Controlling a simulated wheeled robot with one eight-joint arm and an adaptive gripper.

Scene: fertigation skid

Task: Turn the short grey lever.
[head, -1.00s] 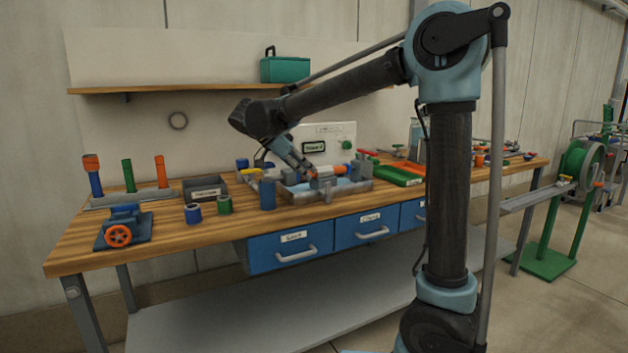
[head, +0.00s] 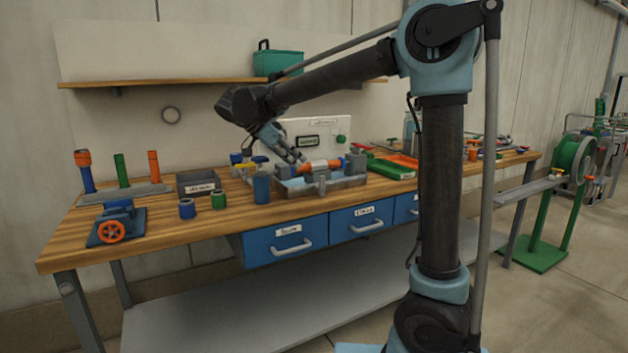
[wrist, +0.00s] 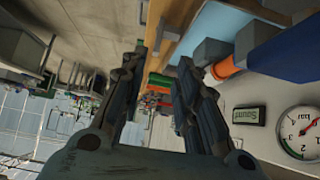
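My gripper (head: 298,158) is over the skid on the workbench, just left of an orange cylinder (head: 321,165). In the wrist view its two fingers (wrist: 163,58) stand apart with nothing between them, so it is open. The skid's shallow grey tray (head: 293,194) holds grey blocks and the orange cylinder, which also shows in the wrist view (wrist: 226,68) to the right of the fingers. A small grey piece (head: 322,184) sits below the orange cylinder; I cannot tell whether it is the short grey lever. The fingers appear clear of the fittings.
A white panel (head: 339,127) with a gauge (wrist: 299,133) stands behind the tray. A blue cylinder (head: 262,188) stands at its left front. Green (head: 388,168) and orange trays lie to the right.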

